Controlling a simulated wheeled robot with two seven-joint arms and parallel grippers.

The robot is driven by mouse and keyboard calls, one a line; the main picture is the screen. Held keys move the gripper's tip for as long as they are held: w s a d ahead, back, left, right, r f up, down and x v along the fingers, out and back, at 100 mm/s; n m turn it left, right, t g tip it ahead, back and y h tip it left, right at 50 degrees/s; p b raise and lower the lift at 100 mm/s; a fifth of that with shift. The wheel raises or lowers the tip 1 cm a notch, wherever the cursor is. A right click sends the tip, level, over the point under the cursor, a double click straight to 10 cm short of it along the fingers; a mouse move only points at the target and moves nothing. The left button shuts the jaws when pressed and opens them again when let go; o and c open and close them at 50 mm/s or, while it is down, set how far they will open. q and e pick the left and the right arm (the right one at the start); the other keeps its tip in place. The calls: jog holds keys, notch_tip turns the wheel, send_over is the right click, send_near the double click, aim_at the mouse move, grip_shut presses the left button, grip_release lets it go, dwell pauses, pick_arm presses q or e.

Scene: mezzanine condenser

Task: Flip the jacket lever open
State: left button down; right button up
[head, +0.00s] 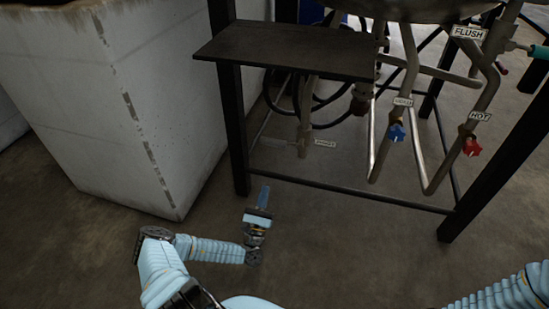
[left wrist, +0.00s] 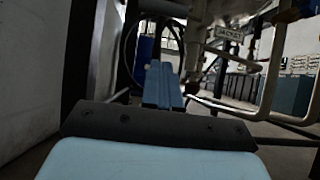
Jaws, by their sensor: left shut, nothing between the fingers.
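My left gripper (head: 263,196) is shut and empty, low in front of the black frame, left of the pipes. In the left wrist view its blue fingers (left wrist: 164,85) lie together and point toward the pipework. A label reading JACKET (left wrist: 229,33) hangs at the upper right of the left wrist view, apart from the fingers. In the head view a small label, too small to read surely, sits beside a hanging pipe end (head: 305,140) beyond the gripper. I cannot clearly make out the jacket lever or its position. My right gripper is out of view.
A black frame leg (head: 238,130) and low crossbar (head: 350,193) stand close to the left gripper. A dark shelf (head: 290,48) overhangs the pipes. A blue knob (head: 396,132) and red knob (head: 471,146) are to the right. A large white block (head: 110,100) stands left.

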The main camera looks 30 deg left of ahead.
aim_at(281, 143)
pick_arm(q)
jog(key=shift+w, duration=0.1)
jog(key=s+r+x, duration=0.1)
jog(key=r+x, duration=0.1)
jog(key=x, duration=1)
jog(key=shift+d+r, duration=0.15)
jog(key=shift+r, duration=0.25)
jog(key=shift+r+p, duration=0.1)
jog(key=shift+p, duration=0.2)
